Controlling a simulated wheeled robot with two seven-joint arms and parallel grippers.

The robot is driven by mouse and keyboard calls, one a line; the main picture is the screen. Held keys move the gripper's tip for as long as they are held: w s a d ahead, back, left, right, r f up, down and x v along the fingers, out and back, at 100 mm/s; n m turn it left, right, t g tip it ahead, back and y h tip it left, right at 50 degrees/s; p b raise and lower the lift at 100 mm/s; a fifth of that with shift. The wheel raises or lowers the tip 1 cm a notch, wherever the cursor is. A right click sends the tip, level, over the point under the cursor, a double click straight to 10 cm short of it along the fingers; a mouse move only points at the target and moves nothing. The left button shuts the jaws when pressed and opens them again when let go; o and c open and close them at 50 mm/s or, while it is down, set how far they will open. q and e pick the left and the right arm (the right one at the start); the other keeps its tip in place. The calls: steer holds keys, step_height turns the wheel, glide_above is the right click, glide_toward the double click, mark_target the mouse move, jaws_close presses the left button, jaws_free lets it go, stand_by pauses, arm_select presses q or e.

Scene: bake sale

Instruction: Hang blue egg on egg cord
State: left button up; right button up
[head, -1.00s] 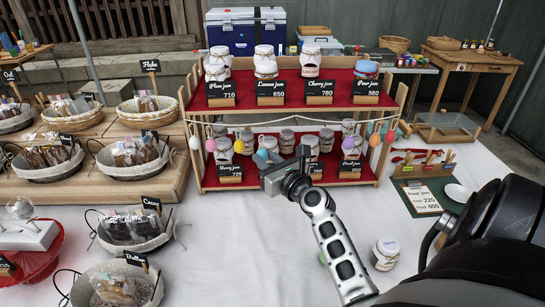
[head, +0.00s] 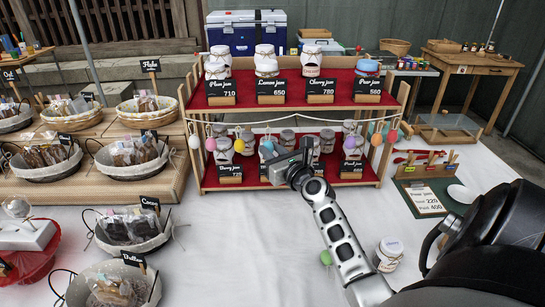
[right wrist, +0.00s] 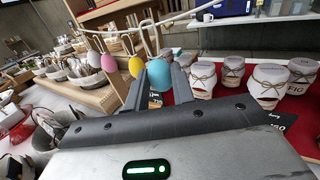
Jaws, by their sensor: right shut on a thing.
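My right gripper (head: 274,155) is shut on the blue egg (right wrist: 159,74). In the right wrist view the egg sits between the fingertips (right wrist: 150,78). In the head view the blue egg (head: 267,149) shows only in small part, in front of the shelf's lower level. The pale egg cord (head: 290,122) sags across the shelf front; in the wrist view it runs (right wrist: 125,29) above the egg. A pink egg (head: 210,144) and a yellow egg (head: 239,146) hang from it, left of my gripper. I cannot tell whether the blue egg touches the cord. My left gripper is not in view.
Jam jars (head: 265,62) and price signs fill the two-level red shelf (head: 240,100) behind my gripper. More eggs hang on the cord's right (head: 391,135). A loose jar (head: 387,253) stands by my right arm.

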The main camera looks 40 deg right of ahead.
arm_select(q)
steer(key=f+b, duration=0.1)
steer(key=b, duration=0.1)
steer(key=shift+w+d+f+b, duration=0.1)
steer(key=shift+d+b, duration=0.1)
steer(key=shift+b, duration=0.15)
arm_select(e)
steer(key=w+d, duration=0.1)
steer(key=w+d+f, duration=0.1)
steer(key=w+d, duration=0.1)
steer(key=shift+w, duration=0.2)
stand_by(0.4)
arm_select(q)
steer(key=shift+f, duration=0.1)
arm_select(e)
steer(key=o, duration=1)
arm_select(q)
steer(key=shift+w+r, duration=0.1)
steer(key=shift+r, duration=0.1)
arm_select(e)
steer(key=v, duration=1.6)
